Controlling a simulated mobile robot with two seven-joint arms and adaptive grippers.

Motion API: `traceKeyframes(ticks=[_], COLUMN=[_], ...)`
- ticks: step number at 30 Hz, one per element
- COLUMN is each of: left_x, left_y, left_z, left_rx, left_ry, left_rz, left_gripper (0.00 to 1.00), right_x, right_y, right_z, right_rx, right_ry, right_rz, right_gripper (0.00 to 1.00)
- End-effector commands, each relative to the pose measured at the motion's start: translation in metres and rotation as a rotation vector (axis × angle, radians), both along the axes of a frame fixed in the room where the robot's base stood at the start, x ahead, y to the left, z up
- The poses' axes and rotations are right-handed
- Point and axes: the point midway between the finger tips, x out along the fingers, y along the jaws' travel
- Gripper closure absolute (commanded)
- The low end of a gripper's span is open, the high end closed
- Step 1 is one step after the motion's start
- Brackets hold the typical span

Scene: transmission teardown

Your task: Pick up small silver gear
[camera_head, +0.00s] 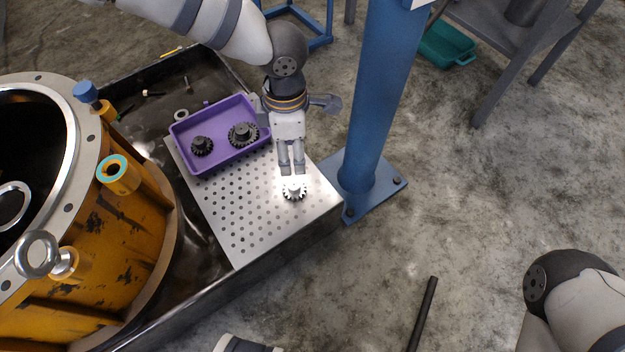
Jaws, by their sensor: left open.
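The small silver gear (294,189) lies on the perforated metal plate (236,225), near the plate's right side. My left gripper (292,172) reaches down from the top, with its fingertips just above the gear in the picture. Its two fingers are apart and nothing shows between them. I cannot tell how high the fingertips are above the gear.
A purple tray (184,134) with two dark gears (202,146) (243,134) stands on the plate's far side, beside my left gripper. A large orange housing (125,255) fills the left. A blue column (378,100) rises just right of the plate.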

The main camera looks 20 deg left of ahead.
Motion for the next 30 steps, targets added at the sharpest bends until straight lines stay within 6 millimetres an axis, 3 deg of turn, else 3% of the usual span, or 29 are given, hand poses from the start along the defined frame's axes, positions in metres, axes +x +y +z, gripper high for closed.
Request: traceKeyframes(ticks=[4,9,14,19,26,30], left_x=[-0.001,-0.001,-0.002,-0.004,-0.004,-0.004], left_y=[0.0,-0.001,-0.002,-0.003,-0.003,-0.003], left_z=[-0.02,-0.06,-0.08,-0.113,-0.115,-0.115], left_rx=[-0.001,-0.001,0.0,0.002,-0.001,0.0], left_ry=[0.003,0.004,0.002,0.003,-0.001,-0.001], left_rz=[0.004,0.001,0.0,0.0,0.001,0.001], left_gripper=[0.52,0.52,0.52,0.52,0.52,0.84], right_x=[-0.004,-0.009,-0.012,-0.012,-0.012,-0.012], right_y=[0.0,-0.001,-0.001,0.001,0.001,0.001], right_z=[-0.005,-0.016,-0.023,-0.037,-0.036,-0.036], right_rx=[0.001,0.004,0.004,0.008,0.008,0.009], right_ry=[0.019,0.05,0.064,0.076,0.075,0.075], right_rz=[0.002,0.005,0.007,0.009,0.009,0.008], right_gripper=[0.56,0.56,0.56,0.56,0.56,0.56])
